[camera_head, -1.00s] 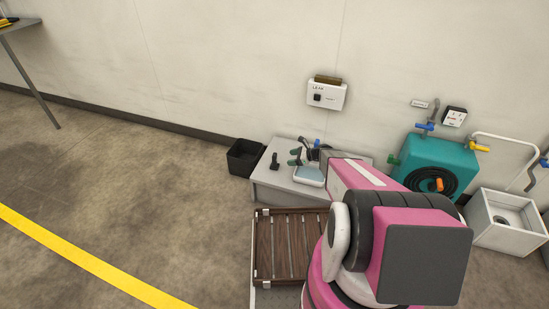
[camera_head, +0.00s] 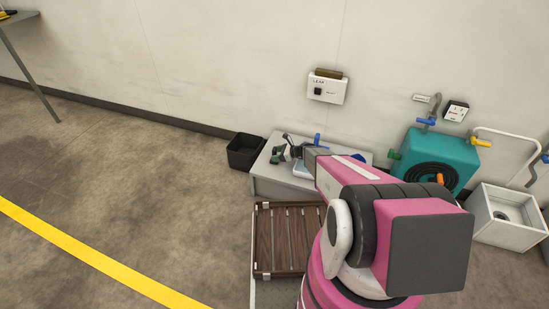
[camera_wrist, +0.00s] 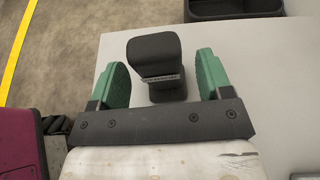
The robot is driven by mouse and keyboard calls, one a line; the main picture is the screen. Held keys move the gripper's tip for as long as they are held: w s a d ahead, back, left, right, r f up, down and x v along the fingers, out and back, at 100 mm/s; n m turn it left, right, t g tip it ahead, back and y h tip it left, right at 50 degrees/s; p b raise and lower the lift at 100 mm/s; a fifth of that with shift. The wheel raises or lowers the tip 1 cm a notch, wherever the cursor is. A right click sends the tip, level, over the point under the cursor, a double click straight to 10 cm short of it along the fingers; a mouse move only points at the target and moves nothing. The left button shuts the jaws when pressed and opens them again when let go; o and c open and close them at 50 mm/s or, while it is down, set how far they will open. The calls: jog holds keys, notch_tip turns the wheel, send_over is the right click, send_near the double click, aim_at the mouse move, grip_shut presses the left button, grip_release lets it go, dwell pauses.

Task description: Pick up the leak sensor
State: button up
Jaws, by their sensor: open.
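The leak sensor is a small black block on a narrower foot (camera_wrist: 155,57), with a light label strip too small to read clearly. It stands upright on the light grey bench (camera_head: 275,188). My gripper (camera_wrist: 162,72) is open, with one green finger on each side of the sensor in the wrist view. Gaps show between the sensor and both fingers, so it is not gripped. In the head view my gripper (camera_head: 280,152) is over the left part of the bench, and the sensor is hard to make out behind the fingers.
A black bin (camera_head: 246,152) stands on the floor left of the bench. A slatted wooden rack (camera_head: 277,240) is in front. A teal pump unit (camera_head: 433,160) and a white basin (camera_head: 507,218) are right.

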jog(key=shift+x, duration=0.8)
jog(key=c, duration=1)
jog(key=shift+c, duration=0.2)
jog(key=shift+r, duration=0.15)
